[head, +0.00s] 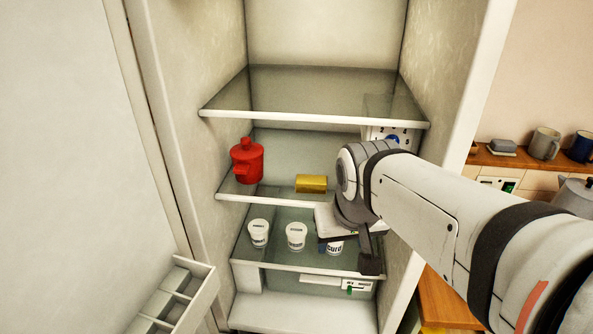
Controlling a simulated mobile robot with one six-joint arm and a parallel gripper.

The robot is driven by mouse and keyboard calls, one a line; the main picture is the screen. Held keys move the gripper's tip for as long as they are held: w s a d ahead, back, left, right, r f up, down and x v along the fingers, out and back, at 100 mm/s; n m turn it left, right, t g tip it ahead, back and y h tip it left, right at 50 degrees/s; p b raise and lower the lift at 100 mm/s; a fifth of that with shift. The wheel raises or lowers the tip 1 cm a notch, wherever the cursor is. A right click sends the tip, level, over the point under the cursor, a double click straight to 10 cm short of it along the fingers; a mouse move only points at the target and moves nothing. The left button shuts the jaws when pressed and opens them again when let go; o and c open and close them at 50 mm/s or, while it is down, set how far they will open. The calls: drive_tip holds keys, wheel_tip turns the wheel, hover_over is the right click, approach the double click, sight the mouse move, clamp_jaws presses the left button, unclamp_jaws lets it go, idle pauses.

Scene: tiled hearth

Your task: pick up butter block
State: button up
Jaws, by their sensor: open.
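A gold-yellow block (311,183), which looks like the butter block, lies on the middle glass shelf (280,197) of the open fridge, near the shelf's front edge. My gripper (350,245) is in front of the fridge shelves, to the right of the block and lower than it in the picture. It is open and appears empty. A dark finger points down at its right side; the other finger is hard to make out. My arm comes in from the right and hides the right part of the middle shelf.
A red jug (247,161) stands left of the block. White tubs (296,236) stand on the shelf below, one partly behind my gripper. The top shelf (310,90) is bare. The open door's rack (180,295) is at lower left. Mugs (545,143) stand on a counter at right.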

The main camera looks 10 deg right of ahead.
sight(311, 179)
drive_tip(key=o, duration=0.9)
drive_tip(key=w+m+b, duration=0.1)
drive_tip(key=w, duration=0.6)
drive_tip(key=w+a+r+m+t+h+b, duration=0.1)
drive_tip(key=w, duration=0.6)
drive_tip(key=w+r+m+t+b, duration=0.1)
drive_tip(key=w+b, duration=0.1)
drive_tip(key=w, duration=0.6)
drive_tip(key=shift+a+r, duration=0.2)
drive_tip(key=shift+a, duration=0.15)
drive_tip(key=shift+c, duration=0.2)
drive_tip(key=shift+s+d+p+x, duration=0.15)
drive_tip(key=shift+p+x, duration=0.25)
drive_tip(key=shift+x, duration=1.5)
drive_tip(key=shift+s+d+p+x, duration=0.15)
drive_tip(key=shift+p+x, duration=0.2)
drive_tip(key=shift+x, duration=1.5)
